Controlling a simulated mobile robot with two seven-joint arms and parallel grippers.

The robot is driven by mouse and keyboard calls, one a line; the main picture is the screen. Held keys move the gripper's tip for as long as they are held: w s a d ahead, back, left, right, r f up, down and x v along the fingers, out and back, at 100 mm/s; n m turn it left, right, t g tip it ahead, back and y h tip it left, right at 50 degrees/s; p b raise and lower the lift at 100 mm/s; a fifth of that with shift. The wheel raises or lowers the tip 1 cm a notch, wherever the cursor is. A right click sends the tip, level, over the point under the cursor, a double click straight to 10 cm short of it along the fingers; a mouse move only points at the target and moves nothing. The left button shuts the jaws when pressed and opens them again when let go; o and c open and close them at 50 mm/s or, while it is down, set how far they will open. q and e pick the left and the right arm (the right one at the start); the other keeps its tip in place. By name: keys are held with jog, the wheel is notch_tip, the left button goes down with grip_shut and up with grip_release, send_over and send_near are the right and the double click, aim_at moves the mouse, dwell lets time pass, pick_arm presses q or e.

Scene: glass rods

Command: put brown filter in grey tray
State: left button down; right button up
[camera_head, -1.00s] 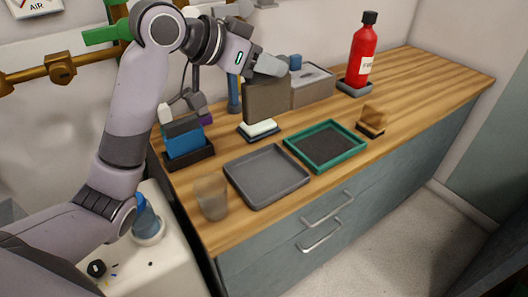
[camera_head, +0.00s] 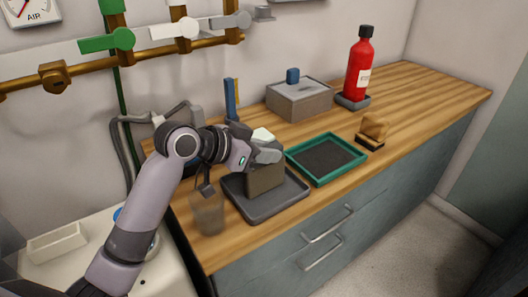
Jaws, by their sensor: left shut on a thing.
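My left gripper (camera_head: 266,153) is shut on the brown filter (camera_head: 265,179), a flat upright brown panel. It holds the filter over the grey tray (camera_head: 264,210), within the tray's outline. I cannot tell whether the filter's lower edge touches the tray floor. The tray's back part is hidden behind the filter and gripper. My right gripper is not in view.
A green-rimmed tray (camera_head: 326,178) lies right of the grey tray. A clear beaker (camera_head: 208,213) stands at its left. Behind are a grey box with a blue knob (camera_head: 299,102), a red bottle (camera_head: 359,67) and a small brown object (camera_head: 373,127). The counter's right end is clear.

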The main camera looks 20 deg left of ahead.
pick_arm(q)
jog(key=c, duration=0.9)
grip_release()
jog(key=shift+o, duration=0.2)
jog(key=shift+r, duration=0.15)
jog(key=p+v, duration=0.1)
jog(key=v, duration=1.1)
jog(key=shift+s, duration=0.1)
